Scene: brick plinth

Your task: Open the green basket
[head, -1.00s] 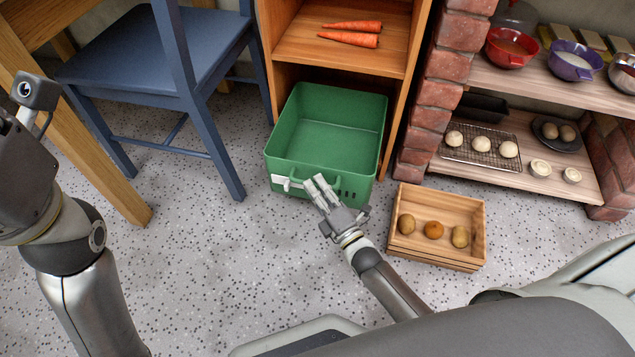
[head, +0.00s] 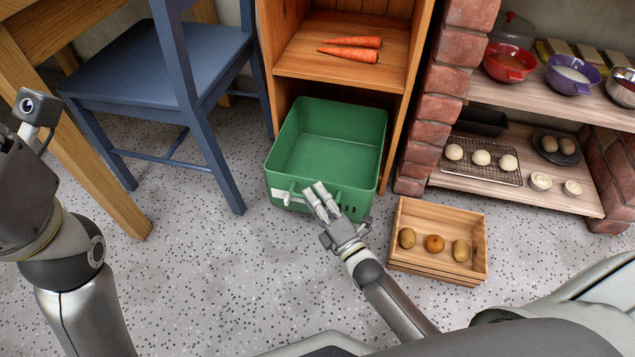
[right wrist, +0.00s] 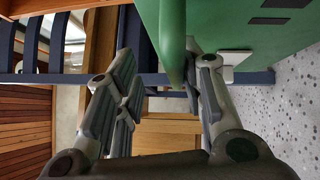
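The green basket (head: 325,155) stands upright on the floor in the lower bay of the wooden shelf, its front part sticking out. Its inside looks empty, and a white label (head: 291,196) is on its front. My right gripper (head: 316,193) is at the basket's front handle. In the right wrist view its fingers (right wrist: 165,78) are spread apart. A green edge of the basket (right wrist: 174,45) reaches between them, close to the right-hand finger, and I cannot tell if they touch. My left arm (head: 62,240) is at the left edge; its fingers are not visible.
A wooden crate (head: 435,268) with several potato-like items stands right of the basket. Carrots (head: 350,49) lie on the wooden shelf (head: 310,66) above. A blue chair (head: 155,85) stands left, a brick pillar (head: 425,130) right. The speckled floor (head: 220,260) in front is clear.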

